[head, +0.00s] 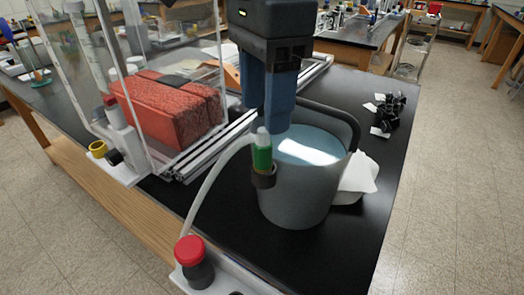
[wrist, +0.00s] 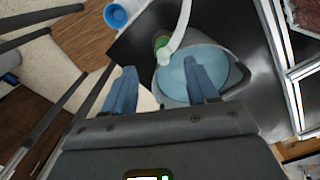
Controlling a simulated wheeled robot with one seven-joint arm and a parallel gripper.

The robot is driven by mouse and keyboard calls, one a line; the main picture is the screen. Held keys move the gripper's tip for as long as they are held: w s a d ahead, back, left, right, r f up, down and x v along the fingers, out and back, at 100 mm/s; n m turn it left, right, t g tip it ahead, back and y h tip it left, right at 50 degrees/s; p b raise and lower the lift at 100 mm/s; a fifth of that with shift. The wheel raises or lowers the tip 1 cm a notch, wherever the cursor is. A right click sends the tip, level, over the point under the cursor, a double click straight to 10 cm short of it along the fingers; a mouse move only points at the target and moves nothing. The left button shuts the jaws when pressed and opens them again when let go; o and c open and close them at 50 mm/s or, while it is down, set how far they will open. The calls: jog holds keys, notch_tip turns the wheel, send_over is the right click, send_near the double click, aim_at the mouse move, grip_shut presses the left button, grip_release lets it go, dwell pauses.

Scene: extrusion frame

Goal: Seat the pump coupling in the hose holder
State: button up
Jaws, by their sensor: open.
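The pump coupling (head: 262,153) is a green upright cylinder with a pale top, and a white hose (head: 213,183) joins it there. Its lower end is inside the dark ring of the hose holder (head: 264,178), at the near outer wall of the grey bucket (head: 292,203). How deep it sits is hidden by the ring. My gripper (head: 267,125) has blue fingers and is just above and behind the coupling, over the bucket's rim. In the wrist view the fingers (wrist: 162,75) are spread apart with nothing between them, and the coupling (wrist: 161,42) shows beyond them.
The bucket holds bluish water (head: 310,147). The hose runs down to a red-capped fitting (head: 189,251) at the front. A clear-walled frame with a red block (head: 168,108) stands left. Black clips (head: 389,110) and white paper lie to the right. The black table's front right is clear.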

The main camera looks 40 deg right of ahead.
aim_at(263, 142)
jog(key=shift+w+d, duration=0.1)
jog(key=shift+d, duration=0.3)
jog(key=shift+d+f, duration=0.1)
jog(key=shift+f, duration=0.3)
jog(key=shift+w+a+f+p, duration=0.15)
jog(key=shift+f+p, duration=0.2)
jog(key=shift+f, duration=0.8)
jog(key=shift+s+a+f+p, duration=0.15)
jog(key=shift+f+p, duration=0.2)
jog(key=shift+f, duration=0.85)
jog(key=shift+w+a+f+p, duration=0.15)
jog(key=shift+f+p, duration=0.2)
jog(key=shift+f, duration=0.8)
grip_shut()
